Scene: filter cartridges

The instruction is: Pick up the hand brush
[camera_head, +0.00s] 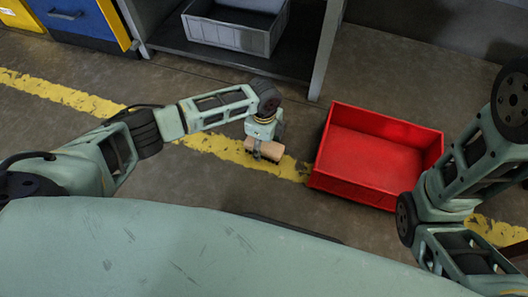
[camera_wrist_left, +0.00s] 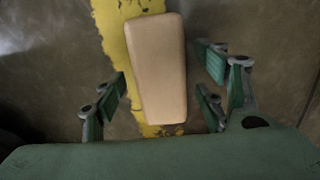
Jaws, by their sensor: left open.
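The hand brush (camera_head: 268,151) shows as a tan block below my left gripper in the head view, over the yellow floor line. In the left wrist view the brush (camera_wrist_left: 158,70) is a smooth, tan, tapered block, and no bristles show. My left gripper (camera_head: 264,144) points down at it with its fingers apart. In the wrist view its green finger pads stand on both sides of the brush, with a visible gap on each side. The gripper hides part of the brush in the head view. My right arm is at the right, but its gripper is out of view.
A red open crate (camera_head: 327,176) stands on the floor just right of my left gripper. A grey bin (camera_head: 225,36) sits on a low shelf (camera_head: 295,66) behind. A blue and yellow cabinet (camera_head: 85,18) is at the back left. The floor left of the gripper is clear.

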